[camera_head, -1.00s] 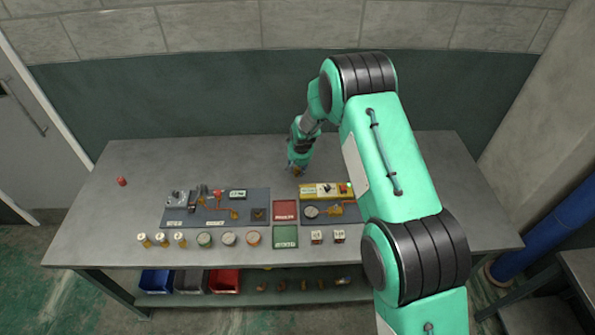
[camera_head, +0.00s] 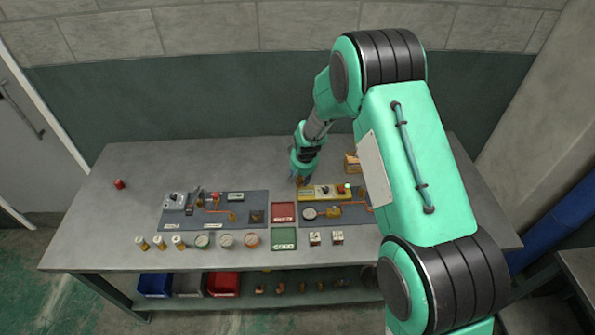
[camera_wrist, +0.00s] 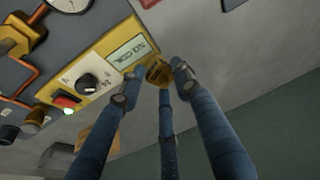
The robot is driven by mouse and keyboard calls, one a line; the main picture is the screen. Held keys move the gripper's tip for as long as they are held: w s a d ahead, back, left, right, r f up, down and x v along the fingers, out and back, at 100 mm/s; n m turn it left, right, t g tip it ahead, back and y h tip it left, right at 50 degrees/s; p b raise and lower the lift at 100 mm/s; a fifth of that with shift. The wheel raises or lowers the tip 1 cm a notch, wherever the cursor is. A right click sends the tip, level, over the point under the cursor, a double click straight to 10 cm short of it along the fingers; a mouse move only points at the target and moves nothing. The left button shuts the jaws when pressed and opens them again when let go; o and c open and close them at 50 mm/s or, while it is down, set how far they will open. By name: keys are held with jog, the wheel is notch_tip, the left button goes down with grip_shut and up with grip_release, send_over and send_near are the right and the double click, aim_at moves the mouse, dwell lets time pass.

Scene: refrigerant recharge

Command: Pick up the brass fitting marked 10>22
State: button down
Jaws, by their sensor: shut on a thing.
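My gripper (camera_head: 300,181) is shut on a small brass fitting (camera_wrist: 158,72), which sits between its blue fingertips in the wrist view. I cannot read any marking on the fitting. In the head view my gripper is low over the bench, just behind the left end of the yellow control panel (camera_head: 325,192). The panel also shows in the wrist view (camera_wrist: 72,60), with its display close to the fingertips. In the head view the fitting is small and mostly hidden by the fingers.
Several jars and small bottles line the front edge. A brown box (camera_head: 353,163) stands right of my gripper. Blue (camera_head: 156,284) and red (camera_head: 222,284) bins sit below.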

jog(key=shift+s+d+r, duration=0.15)
jog(key=shift+s+d, duration=0.1)
jog(key=shift+s, duration=1)
jog(key=shift+s+d+r, duration=0.1)
jog(key=shift+s+d, duration=0.1)
jog(key=shift+s, duration=1.1)
jog(key=shift+s+d+r, duration=0.15)
jog(key=shift+s+d, duration=0.1)
jog(key=shift+s, duration=1)
